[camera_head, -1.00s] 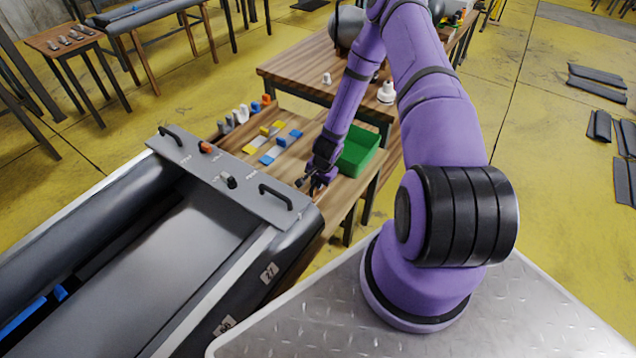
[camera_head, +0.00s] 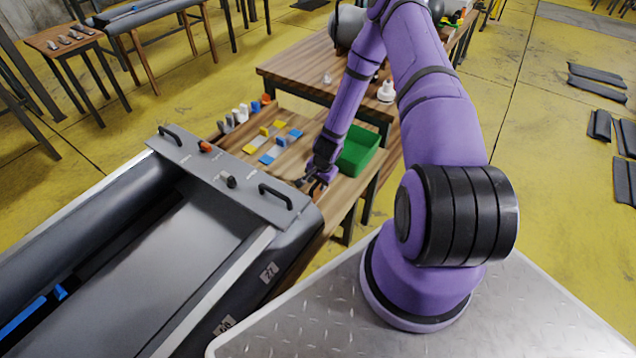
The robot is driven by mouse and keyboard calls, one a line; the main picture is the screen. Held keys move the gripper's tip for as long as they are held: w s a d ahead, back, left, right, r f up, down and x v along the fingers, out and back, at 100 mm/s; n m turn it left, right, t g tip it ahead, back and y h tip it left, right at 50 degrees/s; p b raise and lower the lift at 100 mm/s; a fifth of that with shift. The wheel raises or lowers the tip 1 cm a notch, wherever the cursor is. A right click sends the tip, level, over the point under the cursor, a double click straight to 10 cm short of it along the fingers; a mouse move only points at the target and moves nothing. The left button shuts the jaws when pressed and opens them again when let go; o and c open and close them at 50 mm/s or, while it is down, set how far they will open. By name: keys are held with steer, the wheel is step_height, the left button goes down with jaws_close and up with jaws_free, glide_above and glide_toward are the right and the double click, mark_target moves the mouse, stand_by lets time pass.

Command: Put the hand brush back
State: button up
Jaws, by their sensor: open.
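My gripper (camera_head: 313,186) hangs at the end of my purple arm, over the near side of the low wooden table (camera_head: 345,198). It is open, with its dark fingers pointing down and left. I see nothing between them. I cannot pick out the hand brush for certain. Small yellow and blue pieces, such as a yellow piece (camera_head: 250,149) and a blue piece (camera_head: 267,159), lie on the table to the left of my gripper. They are too small to tell what they are.
A green bin (camera_head: 360,150) stands just right of my gripper. A higher wooden table (camera_head: 300,72) stands behind. Small upright pieces line the low table's back left.

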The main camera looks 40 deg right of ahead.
steer(key=s+a+r+n+t, duration=0.1)
steer(key=a+r+n, duration=0.2)
steer(key=r, duration=1.2)
steer(key=s+a+r+n, duration=0.1)
steer(key=a+r+n, duration=0.1)
steer(key=r, duration=1.2)
steer(key=s+a+r+n+t, duration=0.1)
steer(key=a+r+n, duration=0.2)
steer(key=r, duration=1.2)
steer(key=s+a+r+n, duration=0.3)
steer(key=s+a+r, duration=0.2)
steer(key=s+r, duration=0.7)
steer(key=s+r+n+t, duration=0.1)
steer(key=s+r+n, duration=0.2)
steer(key=s+r, duration=0.3)
steer(key=s, duration=0.5)
steer(key=shift+s+a+h, duration=0.2)
steer(key=shift+s+h, duration=0.1)
steer(key=shift+h, duration=0.1)
